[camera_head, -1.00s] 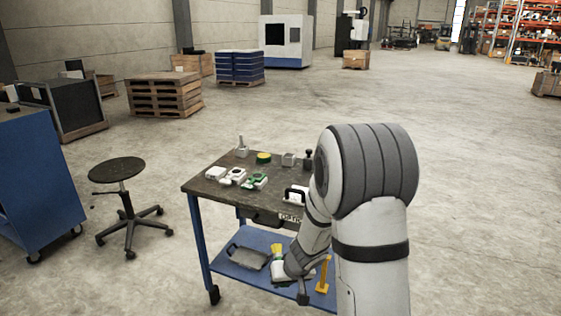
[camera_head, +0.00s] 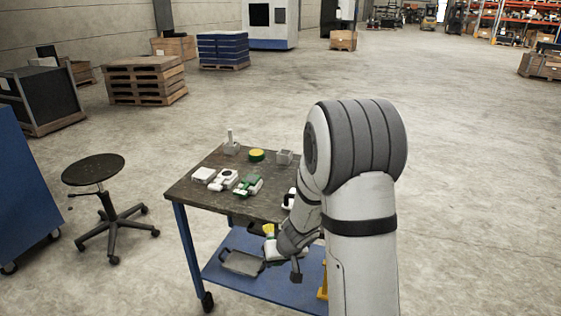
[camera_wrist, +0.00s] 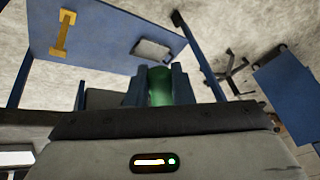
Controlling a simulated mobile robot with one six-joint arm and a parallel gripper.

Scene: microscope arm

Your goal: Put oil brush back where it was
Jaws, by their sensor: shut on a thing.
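My gripper (camera_wrist: 162,84) is shut on a green piece (camera_wrist: 159,88), seen between its two dark fingers in the wrist view. I take this to be the handle of the oil brush. In the head view a yellow end (camera_head: 269,229) shows just above my gripper, near the front of the workbench and above its lower shelf. The rest of the brush is hidden by my gripper and arm.
The blue lower shelf (camera_wrist: 100,42) carries a grey tray (camera_head: 243,262) and a yellow tool (camera_wrist: 63,35). A stool (camera_head: 93,170) stands left.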

